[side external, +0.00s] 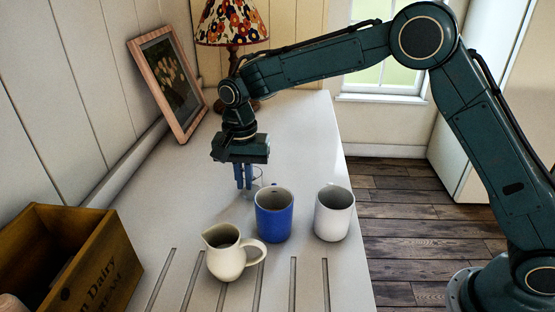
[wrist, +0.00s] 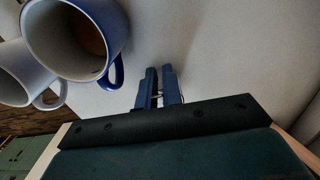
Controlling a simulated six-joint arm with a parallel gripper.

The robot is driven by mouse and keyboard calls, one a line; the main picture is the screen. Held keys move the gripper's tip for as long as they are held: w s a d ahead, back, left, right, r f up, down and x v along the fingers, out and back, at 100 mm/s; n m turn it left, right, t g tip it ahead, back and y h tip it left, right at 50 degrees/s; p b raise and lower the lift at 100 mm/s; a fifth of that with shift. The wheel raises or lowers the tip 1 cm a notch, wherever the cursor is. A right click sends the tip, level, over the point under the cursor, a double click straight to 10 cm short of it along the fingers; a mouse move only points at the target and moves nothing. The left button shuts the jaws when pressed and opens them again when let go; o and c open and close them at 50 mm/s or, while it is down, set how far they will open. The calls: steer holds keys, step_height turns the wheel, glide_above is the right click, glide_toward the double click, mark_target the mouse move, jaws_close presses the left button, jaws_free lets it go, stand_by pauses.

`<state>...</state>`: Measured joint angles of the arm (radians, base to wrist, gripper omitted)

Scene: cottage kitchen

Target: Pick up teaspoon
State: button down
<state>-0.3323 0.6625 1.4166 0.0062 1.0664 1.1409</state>
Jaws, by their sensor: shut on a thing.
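My gripper (side external: 243,184) points down over the counter, behind and to the left of the blue mug in the side view. In the wrist view its two blue fingers (wrist: 160,72) are close together, with a thin, shiny, silvery piece (wrist: 159,98) between them. This fits the teaspoon, but most of it is hidden by the fingers and I cannot make out its bowl. In the side view the teaspoon cannot be told apart from the fingers. I cannot tell whether it touches the counter.
A blue mug (side external: 274,220) stands close to my gripper, its handle towards the fingers in the wrist view. A white mug (side external: 333,215) and a cream jug (side external: 226,258) stand nearby. A wooden crate (side external: 50,260), picture frame (side external: 172,85) and lamp (side external: 232,25) line the wall.

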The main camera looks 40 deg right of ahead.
step_height(320, 180, up, 18)
steer(key=shift+r, duration=0.2)
stand_by(0.4)
steer(key=shift+d, duration=0.1)
stand_by(0.4)
steer(key=s+d+f+n, duration=0.2)
steer(key=d+f+n, duration=0.1)
steer(key=d+f, duration=0.2)
steer(key=s+d+f+n, duration=0.3)
steer(key=d+f, duration=0.3)
steer(key=f, duration=0.1)
steer(key=s+d+f+n, duration=0.3)
steer(key=d+f, duration=0.3)
steer(key=f, duration=0.1)
steer(key=s+a+r+m+t+y, duration=0.1)
steer(key=a+r+m+y, duration=0.7)
steer(key=a+r+m, duration=0.8)
steer(key=a+m, duration=0.1)
steer(key=m, duration=0.2)
steer(key=shift+a+r+m+t+y, duration=0.25)
steer(key=shift+m+t+y, duration=0.05)
steer(key=shift+m+t, duration=0.1)
stand_by(0.7)
